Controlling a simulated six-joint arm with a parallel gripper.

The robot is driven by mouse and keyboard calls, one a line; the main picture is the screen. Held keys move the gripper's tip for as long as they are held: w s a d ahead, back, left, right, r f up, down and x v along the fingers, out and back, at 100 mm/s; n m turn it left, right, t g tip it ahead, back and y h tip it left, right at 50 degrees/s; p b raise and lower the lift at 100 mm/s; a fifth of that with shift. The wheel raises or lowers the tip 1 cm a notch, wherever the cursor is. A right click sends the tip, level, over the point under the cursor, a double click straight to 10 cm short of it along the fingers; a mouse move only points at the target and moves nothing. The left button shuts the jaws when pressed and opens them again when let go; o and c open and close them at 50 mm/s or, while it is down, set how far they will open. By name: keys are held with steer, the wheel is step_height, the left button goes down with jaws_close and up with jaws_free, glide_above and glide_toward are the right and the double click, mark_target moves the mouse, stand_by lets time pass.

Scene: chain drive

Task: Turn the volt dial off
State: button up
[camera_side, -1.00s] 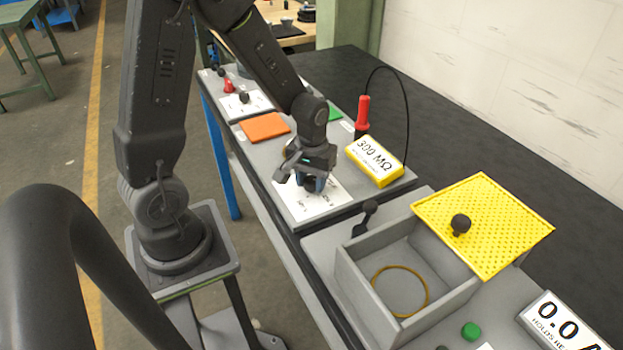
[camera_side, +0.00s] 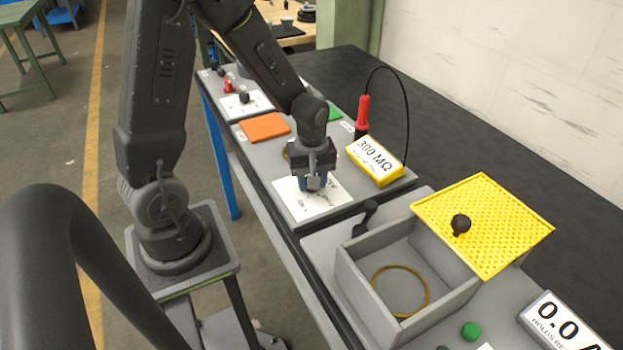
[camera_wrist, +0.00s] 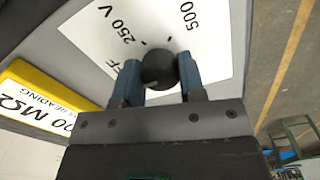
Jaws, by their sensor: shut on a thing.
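The volt dial is a round black knob (camera_wrist: 158,70) on a white plate (camera_wrist: 105,30) in the wrist view. The plate carries the marks "250 V" and "500" and part of a word ending in "F". My gripper (camera_wrist: 160,78) is shut on the knob, with one blue finger on each side of it. In the side view my gripper (camera_side: 314,184) points down over the white plate (camera_side: 325,203) and hides the knob. The knob's pointer is not clear to me.
A yellow "300 MΩ" display (camera_side: 374,161) stands beside the plate, with a red probe (camera_side: 363,113) behind it. An orange pad (camera_side: 264,127) lies farther back. A grey box (camera_side: 385,310) holding a yellowish ring, with a yellow perforated lid (camera_side: 490,215), is nearer the camera.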

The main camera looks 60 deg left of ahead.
stand_by(0.4)
steer(key=o, duration=0.9)
steer(key=shift+o, duration=0.2)
steer(key=shift+r, duration=0.1)
step_height(320, 180, up, 14)
steer(key=s+d+r+m+t, duration=0.5)
steer(key=s+d+m, duration=0.4)
steer(key=m, duration=0.6)
steer(key=shift+s+r+t, duration=0.3)
steer(key=shift+s+r, duration=0.3)
steer(key=shift+r, duration=0.15)
